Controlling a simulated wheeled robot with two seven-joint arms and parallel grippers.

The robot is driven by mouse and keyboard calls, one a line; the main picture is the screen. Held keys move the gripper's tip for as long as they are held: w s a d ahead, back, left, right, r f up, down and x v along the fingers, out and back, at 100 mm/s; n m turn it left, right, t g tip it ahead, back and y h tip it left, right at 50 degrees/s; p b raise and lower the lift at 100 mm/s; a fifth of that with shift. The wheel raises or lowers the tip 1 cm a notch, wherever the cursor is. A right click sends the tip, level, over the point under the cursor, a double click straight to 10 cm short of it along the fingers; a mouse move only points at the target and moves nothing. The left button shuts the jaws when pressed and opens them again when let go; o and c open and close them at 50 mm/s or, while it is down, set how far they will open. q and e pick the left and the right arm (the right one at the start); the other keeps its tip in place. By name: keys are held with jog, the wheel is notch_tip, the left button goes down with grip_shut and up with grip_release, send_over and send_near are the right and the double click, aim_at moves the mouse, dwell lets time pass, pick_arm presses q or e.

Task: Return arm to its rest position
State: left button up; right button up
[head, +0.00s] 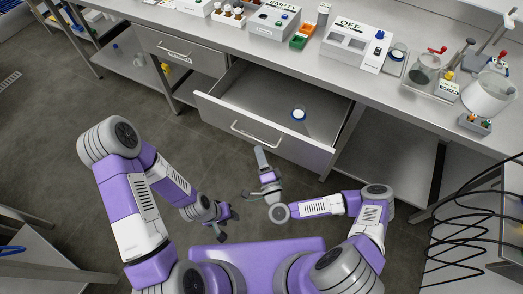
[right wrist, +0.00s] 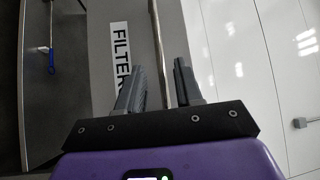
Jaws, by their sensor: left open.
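My right gripper (head: 261,152) is in front of the open drawer (head: 262,140), near its bar handle (head: 247,133). In the right wrist view, my right gripper (right wrist: 160,66) has its two fingers apart. The handle bar (right wrist: 158,30) shows in the gap between them, with space on both sides; contact cannot be told. The drawer front carries a FILTER label (right wrist: 117,55). My left gripper (head: 226,221) is open and empty, low over the floor in front of my base, apart from the drawer.
A closed drawer (head: 179,50) is at left. Black cables (head: 465,225) hang at right. Floor between my arms is clear.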

pick_arm(q)
jog(key=shift+s+d+f, duration=0.1)
jog(key=shift+s, duration=0.15)
pick_arm(e)
jog(key=shift+s+d, duration=0.1)
jog(key=shift+s, duration=0.35)
pick_arm(q)
jog(key=shift+w, duration=0.1)
pick_arm(e)
jog(key=shift+w, duration=0.1)
